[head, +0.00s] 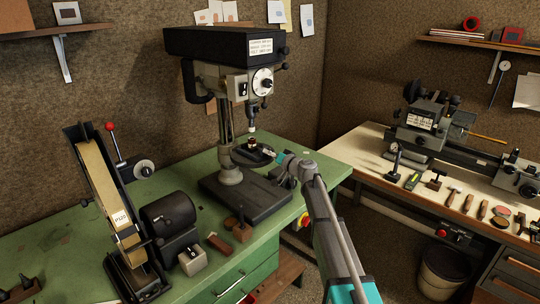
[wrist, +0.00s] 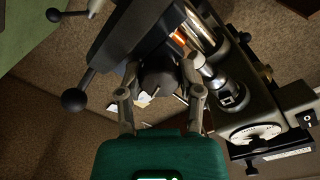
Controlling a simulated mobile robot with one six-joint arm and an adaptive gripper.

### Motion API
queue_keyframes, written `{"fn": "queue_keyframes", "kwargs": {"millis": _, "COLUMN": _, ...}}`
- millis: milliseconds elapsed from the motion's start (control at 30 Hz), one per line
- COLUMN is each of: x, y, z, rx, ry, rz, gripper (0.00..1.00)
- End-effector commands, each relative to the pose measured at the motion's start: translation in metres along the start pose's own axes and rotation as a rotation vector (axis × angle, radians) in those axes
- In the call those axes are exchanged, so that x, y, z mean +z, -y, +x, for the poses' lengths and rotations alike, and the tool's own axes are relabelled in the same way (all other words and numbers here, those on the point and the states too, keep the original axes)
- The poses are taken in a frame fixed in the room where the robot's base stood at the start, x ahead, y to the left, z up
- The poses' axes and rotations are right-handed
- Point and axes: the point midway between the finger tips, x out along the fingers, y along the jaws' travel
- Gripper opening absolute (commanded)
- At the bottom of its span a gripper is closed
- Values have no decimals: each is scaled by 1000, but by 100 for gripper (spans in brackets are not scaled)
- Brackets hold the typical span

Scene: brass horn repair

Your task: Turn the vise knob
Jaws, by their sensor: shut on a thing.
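The drill press (head: 225,45) stands on the green bench, and a dark vise (head: 250,157) sits on its round table under the chuck. My gripper (head: 268,154) reaches in from the right at the vise's right side. In the wrist view my gripper (wrist: 162,72) has its two fingers on either side of a dark rounded knob (wrist: 156,82) and is shut on it. The fingers partly hide the knob. In the head view the knob is too small and covered to make out. A small brass-coloured piece (head: 252,142) shows at the vise, below the chuck.
The chuck (wrist: 228,92) is close to the right of my fingers in the wrist view. Feed handles with black balls (wrist: 75,99) stand at the left. A belt sander (head: 110,200) is on the bench's left. A second bench with a lathe (head: 425,125) is at right.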

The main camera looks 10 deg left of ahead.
Motion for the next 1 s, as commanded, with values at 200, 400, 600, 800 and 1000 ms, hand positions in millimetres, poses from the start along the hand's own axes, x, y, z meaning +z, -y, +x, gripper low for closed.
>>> {"fn": "queue_keyframes", "kwargs": {"millis": 200, "x": -2, "y": -1, "z": 0, "rx": 2, "ry": -3, "rz": 0, "gripper": 53}}
{"fn": "queue_keyframes", "kwargs": {"millis": 400, "x": -1, "y": -1, "z": 0, "rx": 1, "ry": -2, "rz": -1, "gripper": 82}}
{"fn": "queue_keyframes", "kwargs": {"millis": 600, "x": -1, "y": -1, "z": 0, "rx": 1, "ry": -1, "rz": -1, "gripper": 82}}
{"fn": "queue_keyframes", "kwargs": {"millis": 800, "x": -1, "y": 0, "z": -1, "rx": 1, "ry": -1, "rz": -2, "gripper": 82}}
{"fn": "queue_keyframes", "kwargs": {"millis": 1000, "x": 0, "y": 0, "z": -12, "rx": 1, "ry": -2, "rz": -1, "gripper": 82}}
